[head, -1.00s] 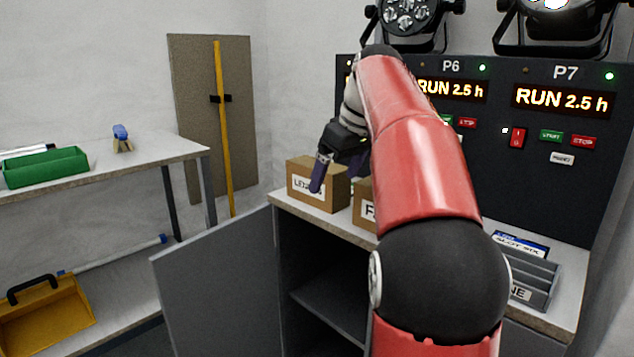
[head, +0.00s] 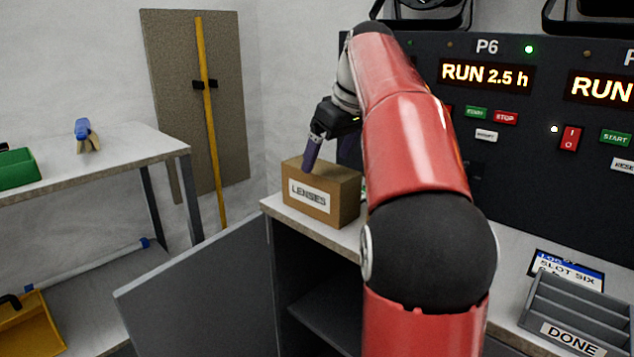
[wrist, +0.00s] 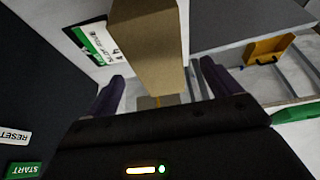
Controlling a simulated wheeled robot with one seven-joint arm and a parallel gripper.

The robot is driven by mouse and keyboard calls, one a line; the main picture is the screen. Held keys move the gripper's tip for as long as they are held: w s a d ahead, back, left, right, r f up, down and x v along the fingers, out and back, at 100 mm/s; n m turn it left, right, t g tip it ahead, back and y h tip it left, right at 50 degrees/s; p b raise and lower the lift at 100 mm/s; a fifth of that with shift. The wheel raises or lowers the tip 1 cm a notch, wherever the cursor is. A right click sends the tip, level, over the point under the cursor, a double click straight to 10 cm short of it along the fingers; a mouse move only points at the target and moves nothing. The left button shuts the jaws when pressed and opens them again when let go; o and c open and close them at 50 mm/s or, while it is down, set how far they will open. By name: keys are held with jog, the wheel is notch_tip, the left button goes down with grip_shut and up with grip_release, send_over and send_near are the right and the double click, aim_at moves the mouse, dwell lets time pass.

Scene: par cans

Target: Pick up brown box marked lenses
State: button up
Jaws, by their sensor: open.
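The brown box marked LENSES (head: 309,196) stands upright on the left end of the light counter, its white label facing me. My gripper (head: 313,150) is just above the box, pointing down, with one purple finger showing against its top edge. In the wrist view, a brown box (wrist: 150,45), seemingly the same one, lies ahead between the two open fingers of my gripper (wrist: 160,85). Nothing is held. In the head view my arm hides the counter right of the box, and the second finger is not clear.
A dark control panel (head: 520,180) stands behind the counter. A grey DONE tray (head: 575,315) and a SLOT SIX card (head: 566,268) lie at right. A grey cabinet door (head: 205,295) is swung open below. A side bench (head: 120,150) is at left.

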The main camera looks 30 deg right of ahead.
aim_at(318, 178)
jog(key=x, duration=0.5)
jog(key=b+x, duration=0.1)
jog(key=x, duration=0.1)
jog(key=shift+w+f, duration=0.15)
jog(key=shift+w, duration=0.25)
jog(key=shift+c, duration=0.4)
jog(key=c, duration=1.2)
